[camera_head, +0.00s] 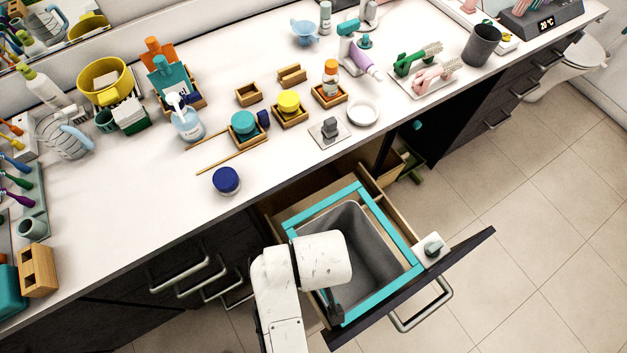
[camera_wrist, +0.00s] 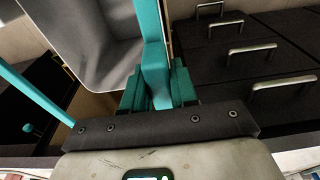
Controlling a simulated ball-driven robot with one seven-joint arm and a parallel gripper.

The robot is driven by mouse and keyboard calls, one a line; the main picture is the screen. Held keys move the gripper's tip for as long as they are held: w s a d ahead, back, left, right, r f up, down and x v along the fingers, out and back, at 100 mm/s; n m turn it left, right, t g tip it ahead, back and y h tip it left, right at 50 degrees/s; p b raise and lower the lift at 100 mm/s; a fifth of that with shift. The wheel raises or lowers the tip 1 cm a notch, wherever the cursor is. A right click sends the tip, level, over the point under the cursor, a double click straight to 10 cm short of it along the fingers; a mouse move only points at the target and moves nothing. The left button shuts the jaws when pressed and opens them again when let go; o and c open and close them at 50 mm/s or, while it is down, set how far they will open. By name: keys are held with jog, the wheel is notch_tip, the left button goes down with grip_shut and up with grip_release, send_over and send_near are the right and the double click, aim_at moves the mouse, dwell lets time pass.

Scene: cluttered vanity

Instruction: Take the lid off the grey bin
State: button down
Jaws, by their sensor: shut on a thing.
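The grey bin (camera_head: 368,243) stands in the pulled-out drawer, its inside partly visible and empty where I can see. A teal rectangular frame (camera_head: 395,230) surrounds its top; no solid cover shows over the opening. My gripper (camera_head: 332,305) is over the near left part of the frame, partly hidden by my white wrist. In the wrist view, my gripper's teal fingers (camera_wrist: 157,92) are shut on a teal bar of the frame (camera_wrist: 153,55), beside the grey bin (camera_wrist: 95,45). I cannot tell whether the frame is raised off the bin.
The drawer front (camera_head: 462,268) with its handle (camera_head: 424,308) sticks out over the tiled floor. A small plate with a grey knob (camera_head: 432,248) is at the drawer's right edge. The white counter (camera_head: 110,235) behind is cluttered, with a blue jar (camera_head: 226,180) near its edge.

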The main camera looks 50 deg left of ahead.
notch_tip(320, 180, up, 8)
jog(key=shift+r+p, duration=0.1)
jog(key=shift+p, duration=0.2)
jog(key=shift+r+p, duration=2.15)
jog(key=shift+p, duration=0.4)
